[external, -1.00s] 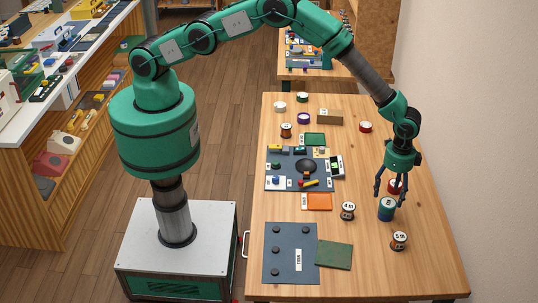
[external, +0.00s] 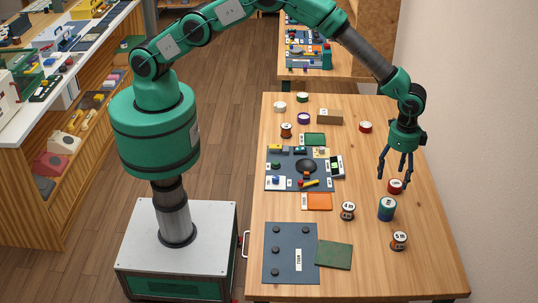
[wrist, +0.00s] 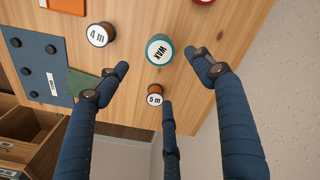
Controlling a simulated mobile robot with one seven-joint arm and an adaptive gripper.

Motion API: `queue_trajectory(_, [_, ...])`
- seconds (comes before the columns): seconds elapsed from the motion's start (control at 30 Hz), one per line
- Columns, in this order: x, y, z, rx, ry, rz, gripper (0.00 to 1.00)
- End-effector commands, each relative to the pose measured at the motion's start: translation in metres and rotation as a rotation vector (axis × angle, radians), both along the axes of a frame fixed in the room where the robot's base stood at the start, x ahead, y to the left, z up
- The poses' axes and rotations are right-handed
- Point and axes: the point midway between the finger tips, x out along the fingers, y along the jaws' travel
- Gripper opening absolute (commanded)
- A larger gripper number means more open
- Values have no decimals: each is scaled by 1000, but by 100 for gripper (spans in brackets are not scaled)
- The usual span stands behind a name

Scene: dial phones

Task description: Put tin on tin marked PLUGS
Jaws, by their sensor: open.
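A teal tin (external: 386,203) stands upright at the right of the table. In the wrist view its white lid (wrist: 160,51) reads WAX, upside down. In the external view it is taller than the other tins, with a bluer lower part; I cannot tell if that is a second tin beneath. A red tin (external: 395,187) stands just behind it. No label reading PLUGS is legible. My gripper (external: 396,176) is open and empty, above the red tin in the external view, its fingers apart from the teal tin. The fingers also show in the wrist view (wrist: 162,78).
A 4 m spool (external: 347,211) and a 5 m spool (external: 399,240) stand near the teal tin. A dark board (external: 290,262) and green pad (external: 334,255) lie at the front left. Another red tin (external: 365,127) stands farther back. The right table edge is clear.

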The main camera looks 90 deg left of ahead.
Motion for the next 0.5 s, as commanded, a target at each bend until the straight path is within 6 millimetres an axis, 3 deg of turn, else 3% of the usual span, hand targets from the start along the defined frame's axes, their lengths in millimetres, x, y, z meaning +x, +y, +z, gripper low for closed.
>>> queue_trajectory(0.33, [0, 0, 1, -1, -1, 1, 67])
queue_trajectory(0.5, [-1, 6, 15, -3, -8, 8, 67])
